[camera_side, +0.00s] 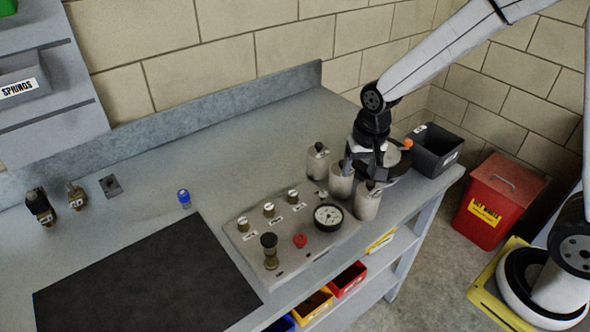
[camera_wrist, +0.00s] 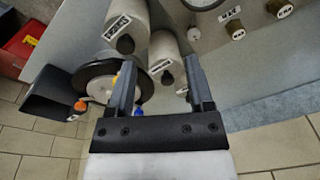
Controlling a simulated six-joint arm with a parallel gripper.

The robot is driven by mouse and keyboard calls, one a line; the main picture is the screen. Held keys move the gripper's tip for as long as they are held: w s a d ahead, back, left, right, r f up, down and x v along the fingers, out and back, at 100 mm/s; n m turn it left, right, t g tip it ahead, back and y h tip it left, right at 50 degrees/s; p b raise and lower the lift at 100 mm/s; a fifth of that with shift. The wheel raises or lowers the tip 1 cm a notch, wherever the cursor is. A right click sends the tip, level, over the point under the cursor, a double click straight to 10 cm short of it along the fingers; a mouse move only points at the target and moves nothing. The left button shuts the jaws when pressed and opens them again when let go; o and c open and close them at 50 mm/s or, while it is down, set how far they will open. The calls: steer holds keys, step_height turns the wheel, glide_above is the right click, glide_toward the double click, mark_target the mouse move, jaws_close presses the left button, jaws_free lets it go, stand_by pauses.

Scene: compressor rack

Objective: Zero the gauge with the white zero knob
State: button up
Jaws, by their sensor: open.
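The round gauge (camera_side: 328,216) has a white scale and black rim and sits on the grey panel (camera_side: 262,232). In the wrist view the gauge (camera_wrist: 203,4) is cut off by the top edge. A small pale knob (camera_side: 321,194), which looks like the white zero knob, sits beside the gauge; it also shows in the wrist view (camera_wrist: 193,33). My gripper (camera_side: 362,168) is open and empty, pointing down over the grey cylinders, right of and apart from the panel. In the wrist view my gripper (camera_wrist: 160,68) frames a cylinder.
Several grey cylinders (camera_side: 318,162) with dark tops stand between panel and gripper. A dark round disc (camera_wrist: 92,82) and a black bin (camera_side: 436,150) lie at the table's right end. The panel also carries labelled knobs (camera_side: 268,209) and a red button (camera_side: 300,240). A black mat (camera_side: 140,285) lies left.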

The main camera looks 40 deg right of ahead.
mark_target(323, 192)
steer(key=w+a+f+m, duration=0.1)
steer(key=w, duration=0.1)
steer(key=w+a+f+m, duration=0.1)
steer(key=w+m, duration=0.1)
steer(key=w, duration=0.1)
steer(key=w+f+m+g, duration=0.1)
steer(key=w+m, duration=0.1)
steer(key=shift+w+a, duration=0.2)
steer(key=shift+a, duration=0.2)
steer(key=shift+f, duration=0.15)
steer(key=shift+f, duration=3.75)
steer(key=shift+c, duration=0.2)
jaws_close()
